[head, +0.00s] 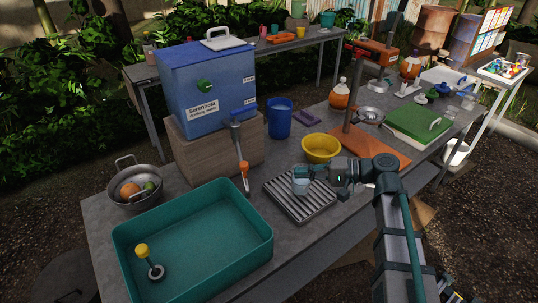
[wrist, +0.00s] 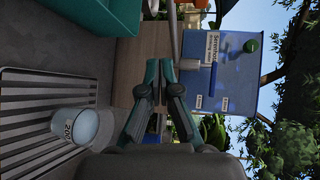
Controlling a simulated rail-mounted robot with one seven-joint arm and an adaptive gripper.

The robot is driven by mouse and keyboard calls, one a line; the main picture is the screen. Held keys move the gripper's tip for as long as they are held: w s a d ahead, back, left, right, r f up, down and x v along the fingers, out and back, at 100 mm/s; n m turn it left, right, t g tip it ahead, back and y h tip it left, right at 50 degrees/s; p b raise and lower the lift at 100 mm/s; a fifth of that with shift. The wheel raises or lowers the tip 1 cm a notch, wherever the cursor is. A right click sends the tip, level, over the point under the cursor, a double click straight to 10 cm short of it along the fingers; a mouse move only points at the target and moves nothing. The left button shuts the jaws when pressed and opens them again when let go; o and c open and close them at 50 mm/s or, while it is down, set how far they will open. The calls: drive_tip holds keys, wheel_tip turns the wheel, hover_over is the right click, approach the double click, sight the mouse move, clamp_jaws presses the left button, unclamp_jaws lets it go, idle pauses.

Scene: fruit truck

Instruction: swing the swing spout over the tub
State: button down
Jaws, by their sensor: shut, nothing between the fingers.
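The swing spout (head: 239,148) is a grey tube with an orange end, standing out from the front of the blue water box (head: 207,88). Its orange end hangs over the bench, just beyond the right back corner of the teal tub (head: 250,235). My gripper (head: 308,172) is to the right of the spout and apart from it, above the slatted drain tray (head: 287,200). In the wrist view the fingers (wrist: 165,65) are shut and empty; a grey tube (wrist: 175,30), likely the spout, shows beyond their tips.
A small cup (wrist: 75,125) stands on the drain tray by my gripper. A yellow bowl (head: 321,148) and blue bin (head: 280,119) stand behind. A yellow-topped plunger-like tool (head: 149,262) is in the tub. A pot of fruit (head: 136,187) stands left.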

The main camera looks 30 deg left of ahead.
drive_tip(key=s+a+r+y+p, duration=0.2)
drive_tip(key=s+a+p, duration=0.3)
drive_tip(key=a, duration=0.5)
drive_tip(key=shift+s+r+y+p, duration=0.3)
drive_tip(key=shift+s+r+p, duration=0.1)
drive_tip(key=shift+s+r, duration=0.4)
